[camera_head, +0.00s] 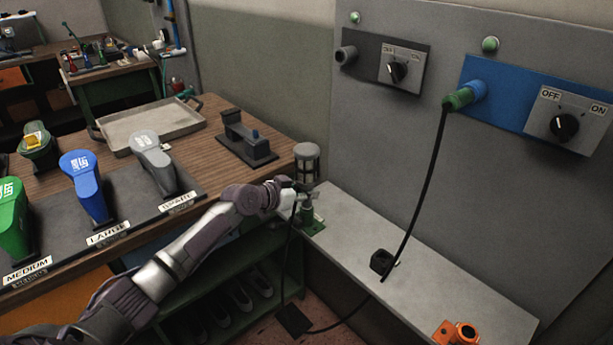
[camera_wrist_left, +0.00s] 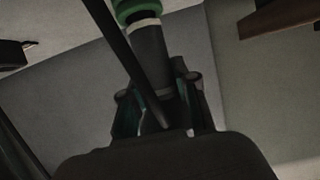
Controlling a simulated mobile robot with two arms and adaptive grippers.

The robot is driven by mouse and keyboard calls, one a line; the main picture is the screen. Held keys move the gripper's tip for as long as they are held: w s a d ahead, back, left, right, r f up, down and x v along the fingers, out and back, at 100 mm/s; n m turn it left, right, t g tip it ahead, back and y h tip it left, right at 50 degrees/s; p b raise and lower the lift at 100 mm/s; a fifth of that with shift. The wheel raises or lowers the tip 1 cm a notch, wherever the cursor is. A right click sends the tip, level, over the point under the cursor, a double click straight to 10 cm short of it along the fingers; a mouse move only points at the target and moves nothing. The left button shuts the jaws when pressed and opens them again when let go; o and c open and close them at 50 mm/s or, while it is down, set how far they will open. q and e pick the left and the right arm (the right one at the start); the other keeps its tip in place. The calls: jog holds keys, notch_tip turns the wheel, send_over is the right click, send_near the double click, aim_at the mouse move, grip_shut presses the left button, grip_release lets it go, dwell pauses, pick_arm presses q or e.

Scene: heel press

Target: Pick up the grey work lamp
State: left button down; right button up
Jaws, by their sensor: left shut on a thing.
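The grey work lamp (camera_head: 306,160) stands upright at the left end of the grey bench, its caged head showing above my gripper. My left gripper (camera_head: 299,197) is shut on the lamp's body below the head. In the left wrist view the dark cylindrical body (camera_wrist_left: 151,58) passes between the gripper's fingers (camera_wrist_left: 158,110), with a pale band and green collar at the top. A green holder (camera_head: 309,217) is just below the gripper; whether the lamp still touches it is hidden. My right gripper is out of view.
A black cable (camera_head: 427,190) hangs from a green plug (camera_head: 459,99) in the blue panel, toward the floor, where a cable rises near my gripper. A black block (camera_head: 382,261) and an orange clamp (camera_head: 464,334) are on the grey bench (camera_head: 440,285). A dark fixture (camera_head: 247,143) stands on the wooden table.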

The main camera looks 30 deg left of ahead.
aim_at(307, 178)
pick_arm(q)
jog(key=shift+r, duration=0.1)
notch_tip(307, 178, up, 4)
jog(key=shift+d+r+b, duration=0.1)
jog(key=shift+r+b, duration=0.05)
jog(key=shift+b, duration=0.15)
jog(key=s+d+r, duration=0.1)
jog(key=d+r, duration=0.5)
jog(key=d, duration=0.5)
jog(key=shift+s+d+r, duration=0.15)
jog(key=shift+d+r, duration=0.05)
jog(key=shift+r, duration=0.05)
jog(key=shift+r, duration=0.1)
notch_tip(307, 178, up, 4)
jog(key=p, duration=0.4)
jog(key=shift+p, duration=0.3)
